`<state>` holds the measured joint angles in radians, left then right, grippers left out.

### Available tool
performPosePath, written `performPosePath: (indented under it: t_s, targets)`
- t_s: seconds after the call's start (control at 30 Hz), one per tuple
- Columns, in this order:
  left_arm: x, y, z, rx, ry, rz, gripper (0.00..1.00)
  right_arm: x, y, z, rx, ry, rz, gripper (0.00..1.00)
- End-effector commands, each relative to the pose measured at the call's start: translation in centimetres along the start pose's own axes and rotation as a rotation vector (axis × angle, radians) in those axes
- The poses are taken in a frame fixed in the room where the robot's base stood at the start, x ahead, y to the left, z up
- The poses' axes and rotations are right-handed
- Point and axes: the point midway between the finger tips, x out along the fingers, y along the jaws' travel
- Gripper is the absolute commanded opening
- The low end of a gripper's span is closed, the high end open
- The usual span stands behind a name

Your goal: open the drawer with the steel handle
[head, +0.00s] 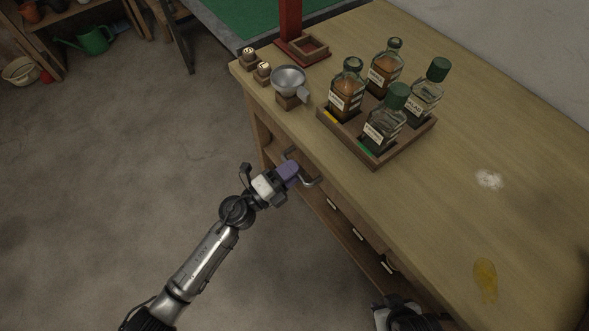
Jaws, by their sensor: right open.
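A steel handle (311,183) stands out from the bench front, below the top's left front edge. My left gripper (290,171) reaches it from the lower left, and its purple fingers look shut around the middle of the bar. The bar's two bent ends show on either side of the fingers. The drawer front behind the handle is mostly hidden by the gripper and the bench top, and I cannot tell whether it stands out from the bench. My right gripper (402,316) is only partly in view at the bottom edge, open and away from the handle.
The floor (130,180) left of the bench is clear.

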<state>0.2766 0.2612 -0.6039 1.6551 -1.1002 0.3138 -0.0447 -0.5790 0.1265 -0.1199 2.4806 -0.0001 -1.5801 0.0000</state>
Motion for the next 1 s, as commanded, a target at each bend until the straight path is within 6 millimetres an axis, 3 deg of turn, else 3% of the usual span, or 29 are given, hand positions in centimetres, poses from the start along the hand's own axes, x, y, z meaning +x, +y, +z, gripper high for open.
performPosePath:
  t_s: [0.5, 0.9, 1.0]
  targets:
    - [1.1, 0.01, -0.03, -0.001, 0.001, 0.001, 0.39, 0.21, -0.31, 0.02, 0.01, 0.001, -0.008, 0.43]
    - [1.08, 0.01, -0.02, 0.0, 0.0, 0.001, 0.0, 0.22, -0.27, 0.06, 0.008, 0.0, -0.007, 0.43]
    - [1.07, 0.01, -0.02, 0.0, 0.001, 0.001, 0.0, 0.23, -0.2, 0.08, 0.006, -0.001, -0.005, 0.43]
